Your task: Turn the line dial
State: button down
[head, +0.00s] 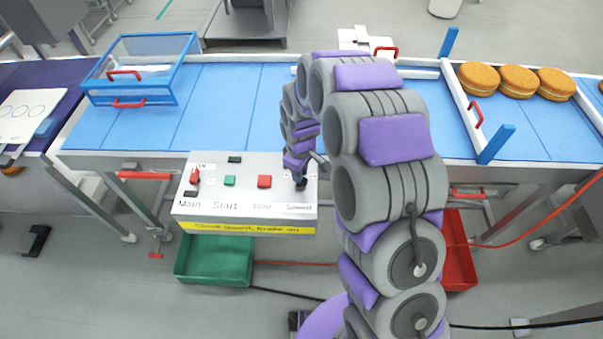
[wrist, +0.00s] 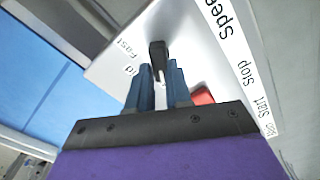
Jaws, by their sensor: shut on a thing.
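The line dial is a black knob (wrist: 157,50) on the pale control panel (head: 240,187), at the panel's right end above the label that looks like "Speed". In the wrist view it has "Fast" and another partly hidden word printed beside it. My gripper (wrist: 160,76) points down at the panel, with its two blue-grey fingers closed around the dial, one on each side. In the head view my gripper (head: 300,178) is at the same spot, small and partly hidden by my arm. The dial's exact pointing direction is hard to tell.
A red stop button (head: 265,181), a green start button (head: 230,180) and a red main switch (head: 194,177) sit left of the dial. A blue conveyor (head: 230,100) runs behind, with a clear blue-framed guard (head: 150,55) and filled rounds (head: 518,80). Green crate (head: 213,262) below.

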jog(key=s+f, duration=0.2)
jog(key=f, duration=0.1)
jog(key=shift+s+d+g, duration=0.2)
jog(key=shift+d+g, duration=0.15)
jog(key=shift+g, duration=0.05)
jog(key=c, duration=1.1)
grip_release()
jog(key=shift+c, duration=0.2)
jog(key=shift+o, duration=0.3)
jog(key=shift+r, duration=0.15)
jog(key=shift+o, duration=0.4)
jog(key=r, duration=0.1)
jog(key=w+r, duration=0.1)
jog(key=r, duration=0.1)
jog(key=w+a+r, duration=0.1)
jog(key=r, duration=0.1)
jog(key=shift+r+p, duration=0.2)
jog(key=shift+p, duration=0.15)
notch_tip(320, 180, up, 13)
jog(key=p, duration=0.1)
send_over(303, 191)
jog(key=w, duration=0.2)
jog(key=shift+a+r+t, duration=0.4)
jog(key=shift+a+r, duration=0.2)
jog(key=shift+r, duration=0.15)
jog(key=shift+d, duration=0.4)
